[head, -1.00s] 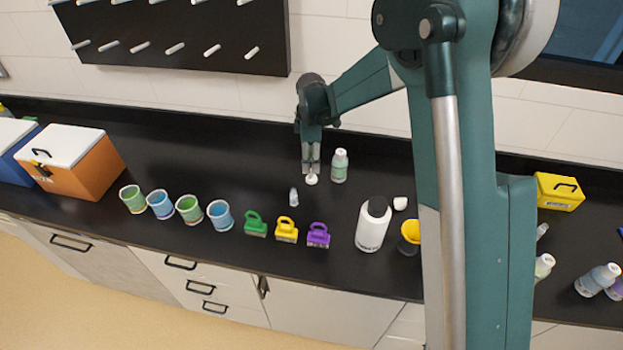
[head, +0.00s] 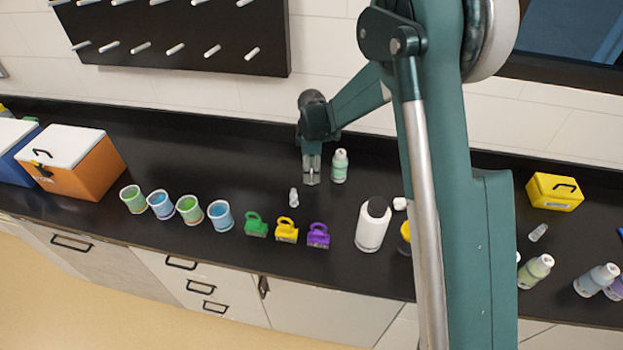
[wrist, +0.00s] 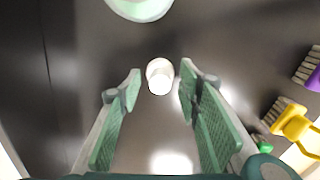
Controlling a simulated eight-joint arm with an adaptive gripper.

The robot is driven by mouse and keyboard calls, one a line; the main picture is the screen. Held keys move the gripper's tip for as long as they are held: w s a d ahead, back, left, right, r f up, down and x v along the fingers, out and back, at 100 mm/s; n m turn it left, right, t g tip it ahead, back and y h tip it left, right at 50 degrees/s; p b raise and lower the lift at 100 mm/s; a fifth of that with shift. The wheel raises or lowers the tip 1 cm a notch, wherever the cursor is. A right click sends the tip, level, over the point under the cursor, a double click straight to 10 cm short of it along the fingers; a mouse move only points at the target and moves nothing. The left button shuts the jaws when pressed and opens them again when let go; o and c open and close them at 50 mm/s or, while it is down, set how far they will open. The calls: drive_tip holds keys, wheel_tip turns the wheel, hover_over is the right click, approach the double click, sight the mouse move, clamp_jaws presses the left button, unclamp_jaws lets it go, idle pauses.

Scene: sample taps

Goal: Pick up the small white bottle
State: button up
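The small white bottle (wrist: 159,76) shows from above in the wrist view, as a round white shape between and just beyond the two fingertips. My gripper (wrist: 160,88) is open, with a finger on either side of it and gaps between.
Green, yellow and purple brushes (head: 287,230) stand toward the front edge. A large white black-capped bottle (head: 372,226) stands to the right. Several cups (head: 190,210) and an orange box (head: 85,170) are left. The back-left counter is clear.

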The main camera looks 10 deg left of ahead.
drive_tip(key=shift+f, duration=0.3)
idle(0.4)
drive_tip(key=c, duration=1)
